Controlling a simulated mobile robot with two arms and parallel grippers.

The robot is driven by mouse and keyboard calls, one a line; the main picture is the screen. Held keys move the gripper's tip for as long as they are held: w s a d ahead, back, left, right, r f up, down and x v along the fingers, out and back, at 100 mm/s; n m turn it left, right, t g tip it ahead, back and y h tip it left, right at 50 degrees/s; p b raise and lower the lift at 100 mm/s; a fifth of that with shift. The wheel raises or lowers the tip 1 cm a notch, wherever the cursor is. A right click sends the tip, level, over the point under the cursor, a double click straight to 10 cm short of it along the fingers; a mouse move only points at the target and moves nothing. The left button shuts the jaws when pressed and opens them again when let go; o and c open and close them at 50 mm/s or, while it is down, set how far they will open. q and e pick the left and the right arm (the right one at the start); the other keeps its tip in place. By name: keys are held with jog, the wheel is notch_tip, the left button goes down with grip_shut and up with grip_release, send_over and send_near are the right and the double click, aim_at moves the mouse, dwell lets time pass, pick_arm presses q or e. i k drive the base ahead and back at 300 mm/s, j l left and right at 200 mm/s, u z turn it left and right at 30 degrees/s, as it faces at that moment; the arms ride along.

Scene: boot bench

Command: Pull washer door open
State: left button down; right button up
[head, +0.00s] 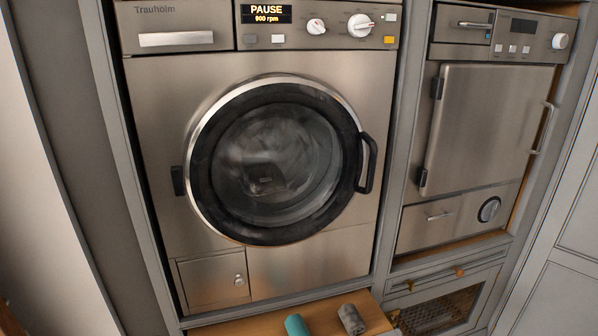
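The washer (150,90) is a steel front-loader set in a grey cabinet, in the left and middle of the head view. Its round door (205,195) has a black ring and a dark glass window (275,160), and it looks shut. The black door handle (371,162) is on the right side of the ring. A dark hinge (178,181) is on the left side. The display (266,13) reads PAUSE, 900 rpm. Neither of my grippers is in view, and nothing touches the handle.
A second steel appliance (485,130) with a square door and vertical bar handle stands to the right. Below the washer, a wooden surface (250,327) sticks out, bearing a teal roll (297,326) and a grey roll (351,320). The space before the washer door looks clear.

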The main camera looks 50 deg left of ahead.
aim_at(208, 140)
jog(key=u, duration=1.55)
